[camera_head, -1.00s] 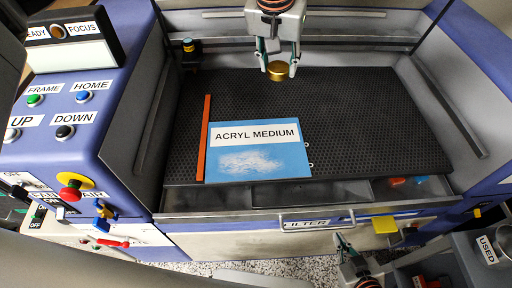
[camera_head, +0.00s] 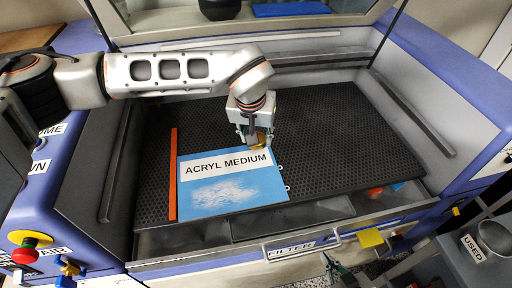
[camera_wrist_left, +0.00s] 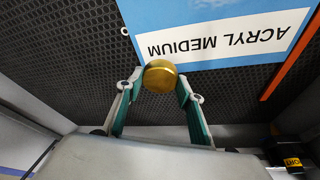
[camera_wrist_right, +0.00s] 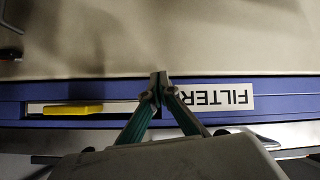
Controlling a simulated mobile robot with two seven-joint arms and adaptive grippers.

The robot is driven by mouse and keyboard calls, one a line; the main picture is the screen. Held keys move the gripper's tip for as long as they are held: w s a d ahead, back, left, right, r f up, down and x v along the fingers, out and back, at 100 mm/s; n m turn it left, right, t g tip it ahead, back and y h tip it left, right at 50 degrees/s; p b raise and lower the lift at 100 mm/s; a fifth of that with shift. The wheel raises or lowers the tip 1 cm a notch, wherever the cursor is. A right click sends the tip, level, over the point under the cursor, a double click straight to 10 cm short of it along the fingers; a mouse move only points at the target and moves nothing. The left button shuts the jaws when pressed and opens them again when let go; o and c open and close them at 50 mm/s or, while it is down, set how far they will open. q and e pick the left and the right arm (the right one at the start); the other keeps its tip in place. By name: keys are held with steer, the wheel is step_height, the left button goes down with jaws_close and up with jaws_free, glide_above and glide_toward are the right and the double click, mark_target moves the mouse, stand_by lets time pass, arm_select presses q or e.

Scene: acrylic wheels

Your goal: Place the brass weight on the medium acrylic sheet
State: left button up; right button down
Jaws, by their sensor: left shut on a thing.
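The blue medium acrylic sheet (camera_head: 235,190), with a white ACRYL MEDIUM label strip, lies on the black honeycomb bed. My left gripper (camera_head: 257,141) is shut on the brass weight (camera_head: 261,147), a small gold disc. In the left wrist view the brass weight (camera_wrist_left: 160,76) sits between the teal fingertips of my left gripper (camera_wrist_left: 160,85) and overlaps the sheet's labelled edge (camera_wrist_left: 215,40). I cannot tell whether the weight touches the sheet. My right gripper (camera_wrist_right: 160,80) is shut and empty, in front of the FILTER drawer.
An orange strip (camera_head: 173,175) lies along the sheet's left edge. The bed (camera_head: 330,130) is clear to the right. The machine's walls surround the bed. A yellow block (camera_head: 370,238) is at the front, and a USED bin (camera_head: 490,238) stands at the right.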

mark_target(256, 147)
arm_select(q)
steer(key=shift+f, duration=2.25)
arm_select(e)
steer(key=shift+s+f, duration=0.2)
steer(key=shift+s, duration=0.05)
arm_select(q)
steer(key=shift+f+b, duration=0.15)
steer(key=shift+b, duration=0.15)
steer(key=o, duration=1.5)
arm_select(e)
steer(key=shift+d, duration=0.1)
steer(key=shift+w, duration=0.1)
arm_select(q)
steer(key=shift+r, duration=0.3)
steer(key=p+v, duration=0.1)
steer(key=v, duration=1)
steer(key=shift+s+r, duration=0.2)
steer(key=shift+r, duration=0.15)
arm_select(e)
steer(key=shift+s+a+r, duration=0.25)
steer(key=shift+s+r, duration=0.1)
